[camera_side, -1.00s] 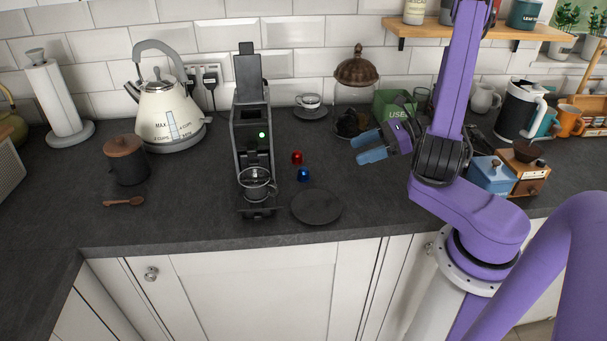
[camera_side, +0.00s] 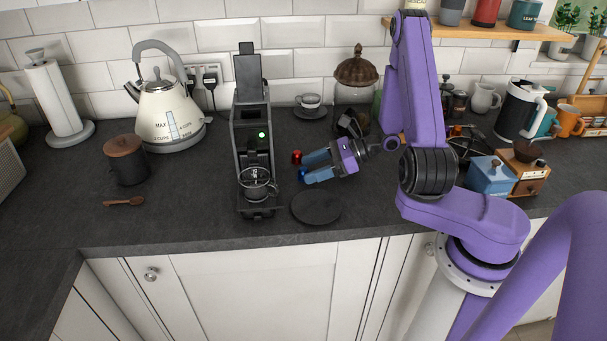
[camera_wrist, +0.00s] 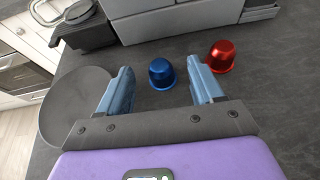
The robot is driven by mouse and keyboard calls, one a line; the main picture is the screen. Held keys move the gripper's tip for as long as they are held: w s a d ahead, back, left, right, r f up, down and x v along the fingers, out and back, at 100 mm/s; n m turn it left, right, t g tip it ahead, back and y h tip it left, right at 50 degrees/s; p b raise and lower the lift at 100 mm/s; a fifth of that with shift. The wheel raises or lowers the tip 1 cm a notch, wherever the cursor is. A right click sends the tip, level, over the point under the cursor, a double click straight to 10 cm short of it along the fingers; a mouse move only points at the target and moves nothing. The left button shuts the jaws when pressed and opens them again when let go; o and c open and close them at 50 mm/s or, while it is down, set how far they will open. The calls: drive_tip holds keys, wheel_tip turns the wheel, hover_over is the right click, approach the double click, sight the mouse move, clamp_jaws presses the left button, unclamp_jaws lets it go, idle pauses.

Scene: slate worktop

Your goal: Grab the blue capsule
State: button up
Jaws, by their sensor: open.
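The blue capsule (camera_wrist: 161,74) sits on the dark worktop, between and just ahead of my two fingers in the wrist view. In the side view, the blue capsule (camera_side: 302,175) shows only in part at the fingertips. My gripper (camera_wrist: 160,85) is open and empty, with blue fingers on either side of the capsule's line; I cannot tell whether either touches it. My gripper (camera_side: 314,167) points left, low over the worktop, in the side view. A red capsule (camera_wrist: 221,56) stands close beyond the right finger; it also shows in the side view (camera_side: 296,157).
The coffee machine (camera_side: 252,150), with its lid up and a glass cup (camera_side: 257,184) in it, stands left of the capsules. A dark round plate (camera_side: 316,207) lies in front of my gripper. A cup on a saucer (camera_side: 309,112) sits behind.

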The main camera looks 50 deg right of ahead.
drive_tip(key=shift+w+a+f, duration=0.3)
drive_tip(key=shift+w+a, duration=0.1)
drive_tip(key=shift+w, duration=0.1)
drive_tip(key=c, duration=1.1)
drive_tip(key=shift+r, duration=0.15)
drive_tip(key=shift+r, duration=0.5)
drive_tip(key=shift+c, duration=0.2)
drive_tip(key=shift+r, duration=0.95)
drive_tip(key=s+a+r, duration=0.1)
drive_tip(key=s+r, duration=0.9)
drive_tip(key=s, duration=0.4)
drive_tip(key=shift+a, duration=0.25)
